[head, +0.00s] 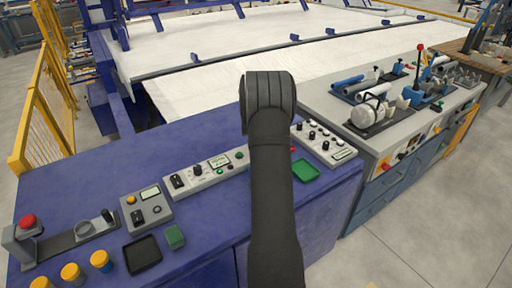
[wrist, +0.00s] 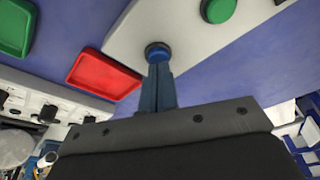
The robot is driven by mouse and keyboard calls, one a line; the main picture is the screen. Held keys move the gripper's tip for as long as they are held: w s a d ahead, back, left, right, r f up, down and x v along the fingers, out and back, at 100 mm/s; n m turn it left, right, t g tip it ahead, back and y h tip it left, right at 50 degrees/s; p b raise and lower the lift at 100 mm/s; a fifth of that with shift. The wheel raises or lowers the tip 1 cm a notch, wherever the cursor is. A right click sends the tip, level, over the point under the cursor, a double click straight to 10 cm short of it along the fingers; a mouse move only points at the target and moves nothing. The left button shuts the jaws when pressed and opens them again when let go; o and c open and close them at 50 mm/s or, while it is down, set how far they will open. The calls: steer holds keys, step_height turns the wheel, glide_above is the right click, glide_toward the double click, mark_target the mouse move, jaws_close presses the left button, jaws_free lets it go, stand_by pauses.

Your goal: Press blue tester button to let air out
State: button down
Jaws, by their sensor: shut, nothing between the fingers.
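The round blue button (wrist: 157,53) sits on a pale panel (wrist: 130,32) in the wrist view. My gripper (wrist: 157,68) is shut and empty, its narrow blue fingers together and their tips at the edge of the blue button. I cannot tell whether the tips touch it or stop just short, nor whether it is pressed in. In the head view my dark arm covers the blue button and my gripper.
A green button (wrist: 218,9) is on the same panel. A red tray (wrist: 103,76) and a green tray (wrist: 14,27) lie on the blue bench (head: 85,190). Control boxes (head: 195,178) stand left of my arm; a grey workbench (head: 385,145) is at right.

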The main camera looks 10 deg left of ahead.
steer(key=shift+f, duration=0.5)
stand_by(0.3)
steer(key=shift+r, duration=3.55)
steer(key=shift+f, duration=3.2)
